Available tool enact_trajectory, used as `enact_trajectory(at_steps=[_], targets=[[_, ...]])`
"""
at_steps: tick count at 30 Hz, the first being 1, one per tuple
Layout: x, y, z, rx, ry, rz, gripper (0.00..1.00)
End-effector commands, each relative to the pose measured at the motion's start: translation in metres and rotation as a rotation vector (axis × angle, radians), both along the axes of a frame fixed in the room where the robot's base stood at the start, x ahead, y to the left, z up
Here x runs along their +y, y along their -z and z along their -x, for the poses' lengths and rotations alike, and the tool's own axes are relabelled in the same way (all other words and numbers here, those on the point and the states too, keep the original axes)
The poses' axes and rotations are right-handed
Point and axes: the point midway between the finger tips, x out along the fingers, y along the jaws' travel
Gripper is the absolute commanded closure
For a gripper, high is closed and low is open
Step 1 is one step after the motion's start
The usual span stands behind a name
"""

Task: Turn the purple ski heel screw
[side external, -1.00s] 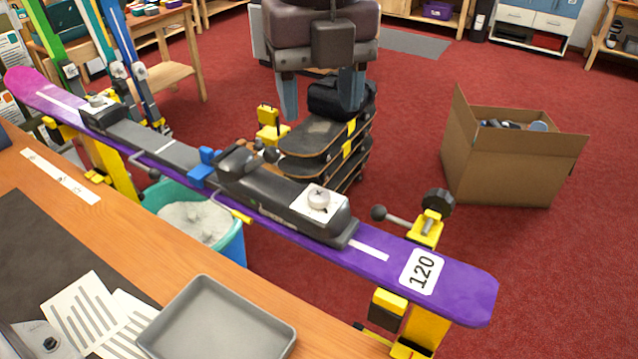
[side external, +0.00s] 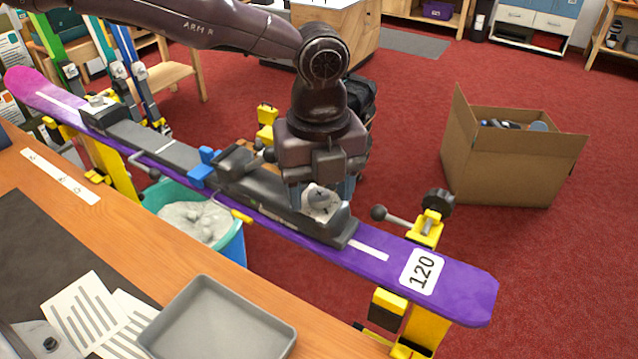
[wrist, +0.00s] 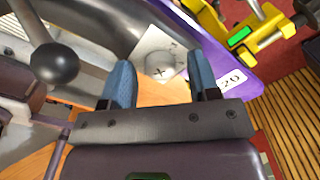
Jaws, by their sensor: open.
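The purple ski (side external: 455,288) lies clamped along the bench, with the number 120 near its right end. Its heel screw (side external: 318,196) is a round grey head with a cross mark on a white plate (side external: 322,214) on the dark heel binding (side external: 285,208). My gripper (side external: 320,203) is open, pointing down low over the heel piece. In the wrist view the screw (wrist: 160,72) sits between my two blue fingers, with gaps showing on both sides. I cannot tell how far the fingertips are above the plate. My gripper partly hides the binding in the side view.
A yellow clamp (side external: 426,232) with a dark knob holds the ski at the right. A grey tray (side external: 222,325) and papers lie on the wooden bench in front. An open cardboard box (side external: 505,170) stands on the floor.

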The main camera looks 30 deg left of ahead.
Motion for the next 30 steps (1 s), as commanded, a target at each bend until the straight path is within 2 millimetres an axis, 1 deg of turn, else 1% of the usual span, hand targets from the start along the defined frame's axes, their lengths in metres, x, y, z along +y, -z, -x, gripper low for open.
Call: enact_trajectory(at_steps=[5, 6, 8, 9, 11, 12, 13, 23, 30], targets=[[0.0, 0.0003, 0.0, 0.0, 0.0, 0.0, 0.44], [0.0, 0.0002, 0.0, 0.0, 0.0, 0.0, 0.47], [0.0, 0.0001, 0.0, 0.0, 0.0, 0.0, 0.61], [-0.0001, 0.0001, 0.0001, 0.0, 0.0, 0.0, 0.7], [0.0, 0.0, 0.0, 0.0, 0.0, 0.0, 0.84], [0.0, 0.0, 0.0, 0.0, 0.0, 0.0, 0.93], [0.0, -0.0001, 0.0, 0.0, 0.0, 0.0, 0.94], [-0.0002, -0.0005, 0.0001, -0.001, -0.042, -0.001, 0.94], [-0.0006, -0.0009, 0.0001, -0.001, -0.184, 0.0, 0.94]])
